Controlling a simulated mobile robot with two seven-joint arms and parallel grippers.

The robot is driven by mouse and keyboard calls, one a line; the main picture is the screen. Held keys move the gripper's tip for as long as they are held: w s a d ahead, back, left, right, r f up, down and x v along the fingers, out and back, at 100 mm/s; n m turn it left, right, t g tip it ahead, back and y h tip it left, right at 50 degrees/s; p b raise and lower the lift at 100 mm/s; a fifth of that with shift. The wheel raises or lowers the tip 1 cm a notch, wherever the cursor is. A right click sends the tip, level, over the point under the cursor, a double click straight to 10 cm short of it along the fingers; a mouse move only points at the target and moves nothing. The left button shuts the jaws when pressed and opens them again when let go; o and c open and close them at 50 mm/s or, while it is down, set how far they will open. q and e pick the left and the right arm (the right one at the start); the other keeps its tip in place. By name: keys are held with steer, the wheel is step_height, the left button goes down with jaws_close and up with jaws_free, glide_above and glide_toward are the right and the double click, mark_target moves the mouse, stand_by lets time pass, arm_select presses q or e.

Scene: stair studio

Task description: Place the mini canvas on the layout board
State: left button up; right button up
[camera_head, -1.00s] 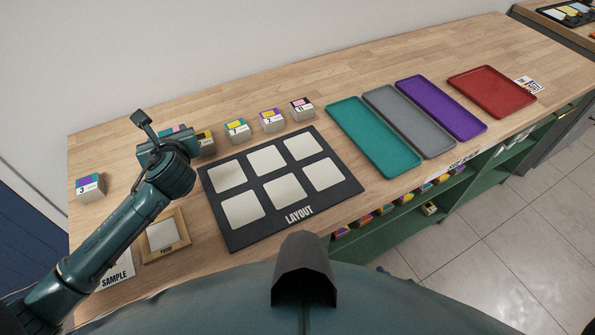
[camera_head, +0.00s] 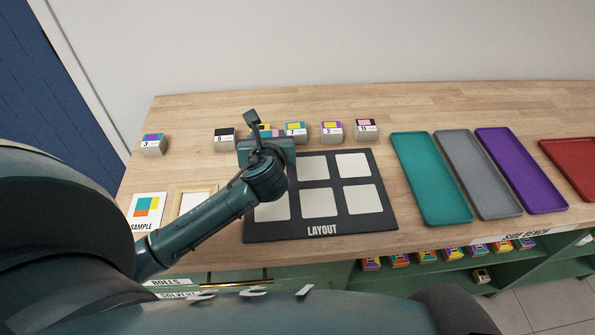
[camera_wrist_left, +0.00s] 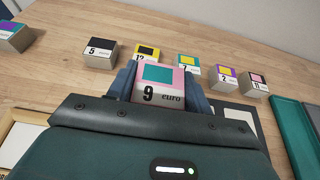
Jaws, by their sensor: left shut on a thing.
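My left gripper (camera_head: 267,140) is shut on a mini canvas block (camera_wrist_left: 162,88), with a finger on each side of it in the left wrist view. The block has a pink and teal top and a front marked 9 and "euro". In the head view my gripper mostly hides it. The gripper is over the back left part of the black layout board (camera_head: 390,222). The board has pale square cells in two rows; my arm partly covers the left ones. I cannot tell how high the block is above the board. My right gripper is out of view.
Other numbered blocks, such as 5 (camera_head: 225,139), 2 (camera_head: 332,132) and 11 (camera_head: 367,130), stand behind the board. Block 3 (camera_head: 152,146) stands far left. A sample card (camera_head: 148,210) and wooden frame (camera_head: 180,203) lie left. Teal (camera_head: 430,178), grey, purple and red trays lie right.

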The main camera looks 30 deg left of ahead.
arm_select(q)
step_height(320, 180, down, 4)
steer(key=shift+r, duration=0.1)
step_height(320, 180, down, 3)
steer(key=shift+b, duration=0.45)
steer(key=shift+f, duration=0.4)
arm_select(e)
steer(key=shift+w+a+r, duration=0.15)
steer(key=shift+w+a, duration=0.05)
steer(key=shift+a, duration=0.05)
arm_select(q)
steer(key=shift+f, duration=0.1)
steer(key=o, duration=1)
steer(key=shift+c, duration=0.2)
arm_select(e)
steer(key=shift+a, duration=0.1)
